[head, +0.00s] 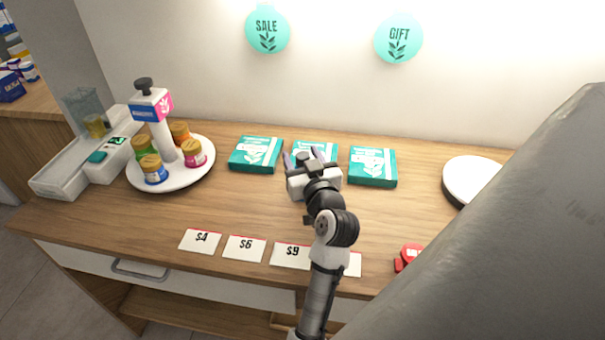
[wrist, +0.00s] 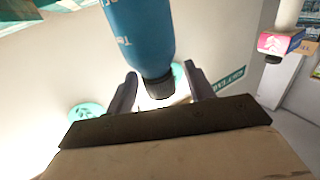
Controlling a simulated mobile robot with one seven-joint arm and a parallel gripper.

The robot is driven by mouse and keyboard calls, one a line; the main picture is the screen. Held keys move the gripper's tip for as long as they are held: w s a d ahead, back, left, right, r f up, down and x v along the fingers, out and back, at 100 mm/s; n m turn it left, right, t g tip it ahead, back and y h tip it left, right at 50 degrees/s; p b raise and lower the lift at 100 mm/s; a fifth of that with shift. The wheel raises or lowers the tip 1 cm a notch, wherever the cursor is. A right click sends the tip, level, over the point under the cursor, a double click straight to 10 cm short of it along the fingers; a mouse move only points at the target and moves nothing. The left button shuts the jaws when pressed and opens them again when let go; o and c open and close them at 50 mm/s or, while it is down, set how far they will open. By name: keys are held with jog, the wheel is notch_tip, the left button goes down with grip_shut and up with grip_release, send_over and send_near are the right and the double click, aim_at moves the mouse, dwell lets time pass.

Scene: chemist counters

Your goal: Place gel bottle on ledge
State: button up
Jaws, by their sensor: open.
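A blue bottle with white lettering and a black cap (wrist: 152,50) fills the upper middle of the wrist view, where it shows cap-down in an inverted picture. I take it as the gel bottle. My gripper (wrist: 161,72) is open, with one finger on each side of the bottle's cap end and visible gaps beside it. In the head view my gripper (head: 303,154) is over the middle of the counter (head: 225,205), in front of the middle teal box. The bottle is mostly hidden there behind my gripper. I cannot tell which surface is the ledge.
Teal boxes (head: 256,154) (head: 373,167) stand either side of my gripper. A white round tray (head: 205,176) holds several small jars and a pump-like stand. Price cards (head: 245,249) line the front edge. A white disc (head: 470,182) and a red item (head: 407,256) are at right.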

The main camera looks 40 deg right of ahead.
grip_shut()
dwell(0.3)
